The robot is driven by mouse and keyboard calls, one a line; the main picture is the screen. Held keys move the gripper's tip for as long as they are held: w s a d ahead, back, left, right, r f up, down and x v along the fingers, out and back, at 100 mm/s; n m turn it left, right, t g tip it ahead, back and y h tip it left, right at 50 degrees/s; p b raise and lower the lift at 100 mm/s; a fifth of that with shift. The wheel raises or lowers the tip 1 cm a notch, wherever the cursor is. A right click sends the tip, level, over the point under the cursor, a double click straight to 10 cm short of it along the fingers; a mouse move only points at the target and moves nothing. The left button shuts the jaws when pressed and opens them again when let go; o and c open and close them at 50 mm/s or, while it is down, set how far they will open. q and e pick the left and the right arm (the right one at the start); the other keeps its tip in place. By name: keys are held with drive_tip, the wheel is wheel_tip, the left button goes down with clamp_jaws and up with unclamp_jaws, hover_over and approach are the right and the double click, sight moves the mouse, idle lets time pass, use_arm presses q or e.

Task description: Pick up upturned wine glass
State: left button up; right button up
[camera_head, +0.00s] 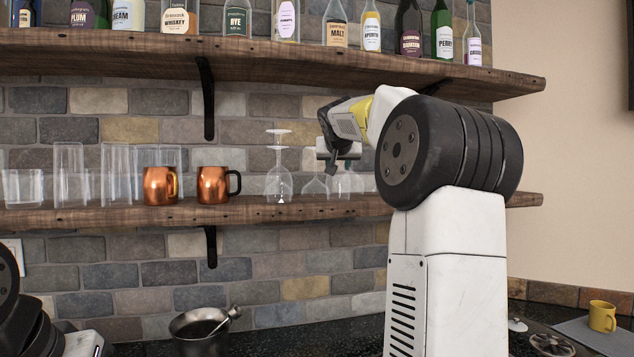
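Several clear upturned wine glasses stand on the lower wooden shelf (230,217). The leftmost wine glass (279,182) shows whole, with its foot on top and its bowl down on the board. Another wine glass (315,186) stands to its right, close to my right gripper, and more glass (341,184) shows behind and below the gripper. My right gripper (338,165) is at stem height, pointing at the shelf. Its fingers are small and partly hidden, so I cannot tell its opening or whether it touches a glass. My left gripper is not in view.
Two copper mugs (212,185) and several clear tumblers (68,175) stand left of the wine glasses. An upper shelf (270,52) with bottles hangs above. Below are a metal bucket (200,332) and a yellow mug (602,316) on the dark counter.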

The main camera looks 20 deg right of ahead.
drive_tip(key=shift+f, duration=0.1)
clamp_jaws()
idle(0.3)
drive_tip(key=shift+w, duration=0.1)
drive_tip(key=shift+r, duration=0.6)
wheel_tip(320, 180, up, 3)
drive_tip(key=shift+f, duration=0.2)
drive_tip(key=s+a+r, duration=0.1)
drive_tip(key=s, duration=1.5)
drive_tip(key=shift+r, duration=0.15)
